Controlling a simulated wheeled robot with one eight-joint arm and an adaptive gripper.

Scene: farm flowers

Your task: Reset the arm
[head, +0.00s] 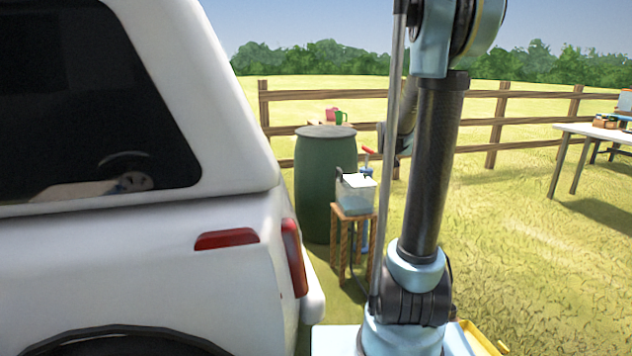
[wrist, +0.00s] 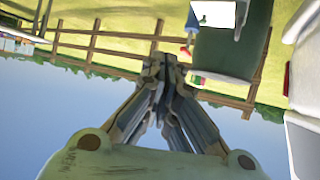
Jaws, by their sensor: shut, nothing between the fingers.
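My arm rises on the right of the middle in the head view. My gripper (wrist: 160,62) shows in the wrist view, its fingers drawn together with nothing between them. The wrist picture is upside down, with sky below and grass above. My gripper is in the air, clear of everything around it. In the head view I cannot make out its fingers behind the arm.
A white vehicle (head: 130,245) fills the left, close to my arm. A white table (head: 590,131) is far right. Open grass lies right.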

